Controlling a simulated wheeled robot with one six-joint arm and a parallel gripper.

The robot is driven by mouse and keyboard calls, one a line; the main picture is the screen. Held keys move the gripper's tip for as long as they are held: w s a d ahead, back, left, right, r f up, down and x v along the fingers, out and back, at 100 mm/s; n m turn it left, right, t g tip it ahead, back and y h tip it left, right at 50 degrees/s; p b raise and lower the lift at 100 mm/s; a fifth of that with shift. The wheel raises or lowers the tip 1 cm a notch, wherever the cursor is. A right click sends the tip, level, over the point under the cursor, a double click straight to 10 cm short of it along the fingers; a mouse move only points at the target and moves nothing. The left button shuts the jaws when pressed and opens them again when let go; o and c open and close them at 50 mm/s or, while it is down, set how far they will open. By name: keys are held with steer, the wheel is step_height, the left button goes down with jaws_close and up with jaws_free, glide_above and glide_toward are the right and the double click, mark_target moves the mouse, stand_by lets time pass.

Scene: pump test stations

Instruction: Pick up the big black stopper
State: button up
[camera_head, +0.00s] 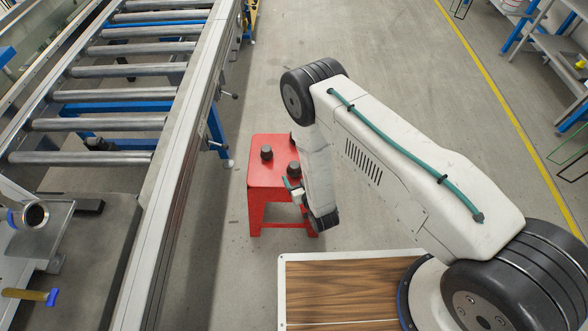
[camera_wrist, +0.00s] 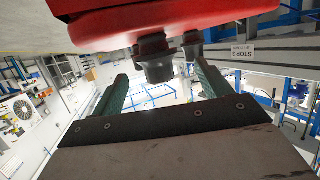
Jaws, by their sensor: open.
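A red stool (camera_head: 262,180) stands on the floor, with black stoppers on its top. One stopper (camera_head: 266,153) is near the middle; another (camera_head: 294,169) is at the right, close to my gripper (camera_head: 291,186). In the wrist view the scene is upside down. A larger-looking black stopper (camera_wrist: 153,58) shows under the red top, between and beyond the tips of my open, empty gripper (camera_wrist: 162,74). A second stopper (camera_wrist: 192,45) shows near the right fingertip. I cannot tell for certain which stopper is the big one.
A roller conveyor (camera_head: 125,70) runs along the left, its rail near the stool. A wood-topped platform (camera_head: 335,290) lies in front of the stool. Shelving (camera_head: 555,45) stands far right beyond a yellow line. The floor behind the stool is clear.

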mark_target(293, 165)
steer(key=x, duration=0.7)
steer(key=shift+w+d, duration=0.2)
steer(key=c, duration=0.9)
